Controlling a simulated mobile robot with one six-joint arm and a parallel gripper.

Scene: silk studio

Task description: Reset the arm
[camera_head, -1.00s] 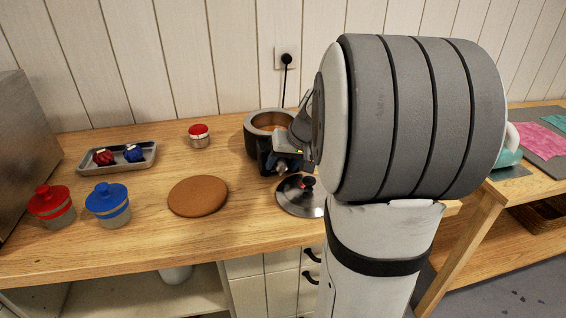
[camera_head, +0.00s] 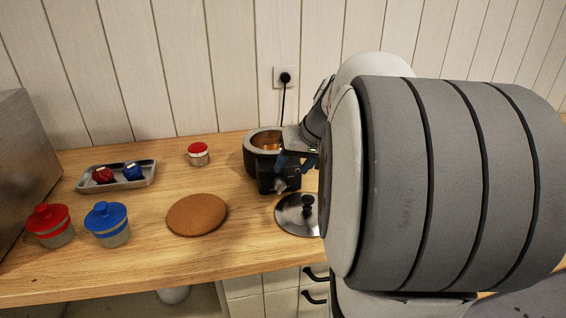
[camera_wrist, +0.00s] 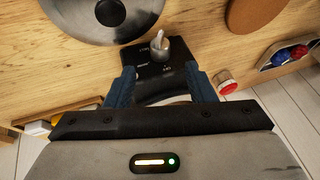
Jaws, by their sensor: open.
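My gripper (camera_head: 296,163) is at the right front side of a dark round pot (camera_head: 250,155), partly hidden by my own arm. In the wrist view my gripper (camera_wrist: 160,68) shows two blue fingers spread apart with nothing held between them. The pot's black control box (camera_wrist: 150,75) with its light knob (camera_wrist: 160,42) shows between and beyond the fingers. I cannot tell whether the fingers touch the box. The pot is open, with something orange-brown inside.
A metal lid (camera_head: 294,215) lies in front of the pot. A cork mat (camera_head: 197,215), a red-topped jar (camera_head: 198,154), a tray (camera_head: 140,183), a red-lidded jar (camera_head: 49,225) and a blue-lidded jar (camera_head: 107,224) stand to the left. A wall socket (camera_head: 286,77) is behind.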

